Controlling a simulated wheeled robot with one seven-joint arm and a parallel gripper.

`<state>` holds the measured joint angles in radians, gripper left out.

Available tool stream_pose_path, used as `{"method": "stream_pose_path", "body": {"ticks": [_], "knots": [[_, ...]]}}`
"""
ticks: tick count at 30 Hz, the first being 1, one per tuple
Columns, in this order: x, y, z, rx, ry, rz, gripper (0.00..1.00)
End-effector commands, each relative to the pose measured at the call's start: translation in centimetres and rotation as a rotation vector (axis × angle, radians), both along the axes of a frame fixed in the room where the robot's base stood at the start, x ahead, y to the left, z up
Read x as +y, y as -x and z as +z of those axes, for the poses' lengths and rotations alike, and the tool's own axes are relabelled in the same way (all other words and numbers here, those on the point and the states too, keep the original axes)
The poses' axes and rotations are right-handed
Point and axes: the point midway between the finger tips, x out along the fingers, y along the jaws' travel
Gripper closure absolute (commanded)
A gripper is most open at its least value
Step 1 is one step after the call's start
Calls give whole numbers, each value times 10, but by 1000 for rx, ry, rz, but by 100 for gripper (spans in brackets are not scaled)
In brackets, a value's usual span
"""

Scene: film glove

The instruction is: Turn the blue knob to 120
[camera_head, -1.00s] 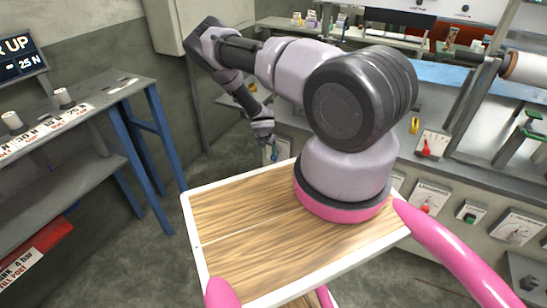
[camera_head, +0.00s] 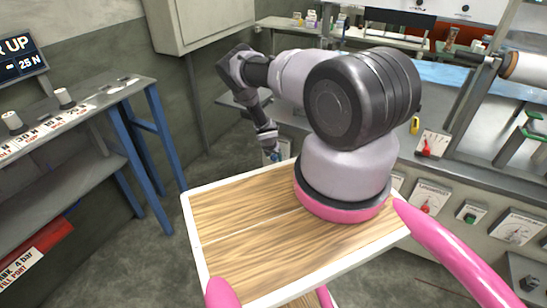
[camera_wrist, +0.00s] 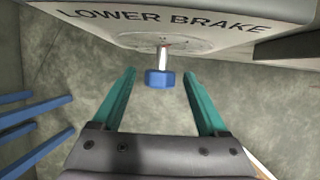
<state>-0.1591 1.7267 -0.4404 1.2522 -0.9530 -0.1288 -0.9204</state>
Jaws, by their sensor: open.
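The blue knob (camera_wrist: 160,79) shows in the wrist view, on a short metal stem that comes out of a round dial (camera_wrist: 170,42) on a pale panel (camera_wrist: 110,17) marked LOWER BRAKE. My gripper (camera_wrist: 159,72) is open, with one green finger on each side of the knob and a gap between each finger and the knob. I cannot tell how far the fingertips are from the panel. The dial's numbers are too small to read. In the head view the knob (camera_head: 276,156) is a small blue spot beside the end of my arm, mostly hidden.
Red knobs (camera_head: 428,147) and dials sit on the bench front at the right. A grey table (camera_head: 70,125) with blue legs stands at the left. A grey cabinet (camera_head: 215,22) hangs on the back wall. Floor between table and bench is free.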

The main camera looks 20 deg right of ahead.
Motion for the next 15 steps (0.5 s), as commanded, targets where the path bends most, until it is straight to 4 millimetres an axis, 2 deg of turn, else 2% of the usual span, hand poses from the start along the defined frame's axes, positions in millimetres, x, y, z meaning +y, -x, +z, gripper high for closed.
{"method": "stream_pose_path", "body": {"ticks": [6, 8, 12, 13, 15], "knots": [[0, 0, 0, 0, 0, 0, 24], [0, 0, 0, 0, 0, 0, 43], [0, 0, 0, 0, 0, 0, 96], [0, 0, 0, 0, 0, 0, 100], [0, 0, 0, 0, 0, 0, 100]]}}
